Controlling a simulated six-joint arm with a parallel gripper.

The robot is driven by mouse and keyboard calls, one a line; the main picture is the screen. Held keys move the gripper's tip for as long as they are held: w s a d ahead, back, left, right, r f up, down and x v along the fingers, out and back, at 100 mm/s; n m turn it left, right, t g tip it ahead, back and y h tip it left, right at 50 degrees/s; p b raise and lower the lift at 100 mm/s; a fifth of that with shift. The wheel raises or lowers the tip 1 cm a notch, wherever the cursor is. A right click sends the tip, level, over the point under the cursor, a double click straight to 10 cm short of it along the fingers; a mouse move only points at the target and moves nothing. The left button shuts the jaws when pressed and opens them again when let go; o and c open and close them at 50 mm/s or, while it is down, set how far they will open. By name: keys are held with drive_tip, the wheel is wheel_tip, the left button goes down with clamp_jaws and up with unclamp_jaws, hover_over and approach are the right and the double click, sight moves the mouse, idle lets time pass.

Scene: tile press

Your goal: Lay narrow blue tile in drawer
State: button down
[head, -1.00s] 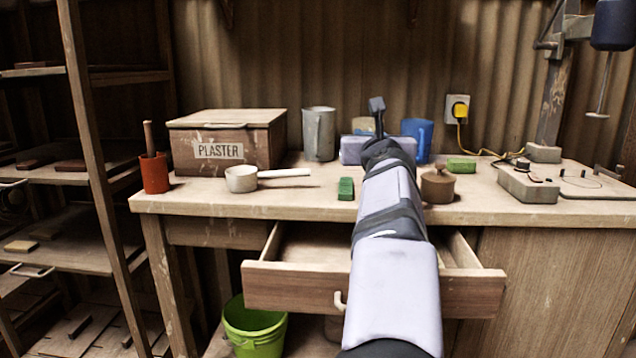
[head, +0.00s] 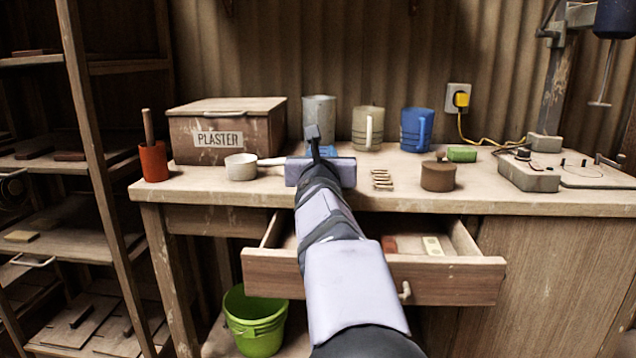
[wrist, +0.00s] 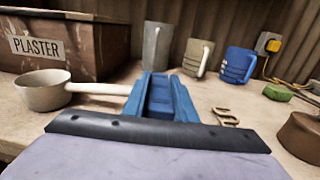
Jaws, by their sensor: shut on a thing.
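My gripper (wrist: 163,98) is shut on the narrow blue tile (wrist: 161,100), seen between its two blue fingers in the wrist view. In the head view my gripper (head: 321,156) is over the bench top, in front of the grey mug and right of the white saucepan, and its body hides most of the tile. The drawer (head: 448,280) is pulled open below the bench front. A red tile (head: 389,244) and a cream dotted tile (head: 432,245) lie in its right part. My arm covers the drawer's middle.
The saucepan (head: 241,167) has its handle toward my gripper. Beige (head: 362,128) and blue (head: 412,130) mugs stand behind. Brass hooks (head: 382,180), a brown lidded pot (head: 438,175) and a green block (head: 462,154) are to the right. A plaster box (head: 218,138) stands left.

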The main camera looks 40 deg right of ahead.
drive_tip(key=shift+f+b, duration=0.5)
drive_tip(key=shift+f, duration=0.15)
drive_tip(key=shift+w+a+f+b, duration=0.15)
drive_tip(key=shift+f+b, duration=0.4)
drive_tip(key=shift+f, duration=0.25)
drive_tip(key=shift+w+a+f+b, duration=0.15)
drive_tip(key=shift+f+b, duration=0.35)
drive_tip(key=shift+f, duration=0.35)
drive_tip(key=c, duration=1.4)
unclamp_jaws()
drive_tip(key=shift+c, duration=0.2)
drive_tip(key=shift+f, duration=0.15)
drive_tip(key=v, duration=0.8)
drive_tip(key=shift+p, duration=0.35)
drive_tip(key=r+p, duration=0.2)
drive_tip(key=r, duration=0.1)
drive_tip(key=r+p, duration=0.2)
drive_tip(key=r, duration=0.1)
drive_tip(key=shift+w+d+r+p, duration=0.15)
drive_tip(key=shift+d+r+p, duration=0.05)
drive_tip(key=shift+p, duration=0.1)
drive_tip(key=shift+o, duration=0.3)
drive_tip(key=shift+r+p, duration=0.6)
drive_tip(key=shift+r, duration=0.2)
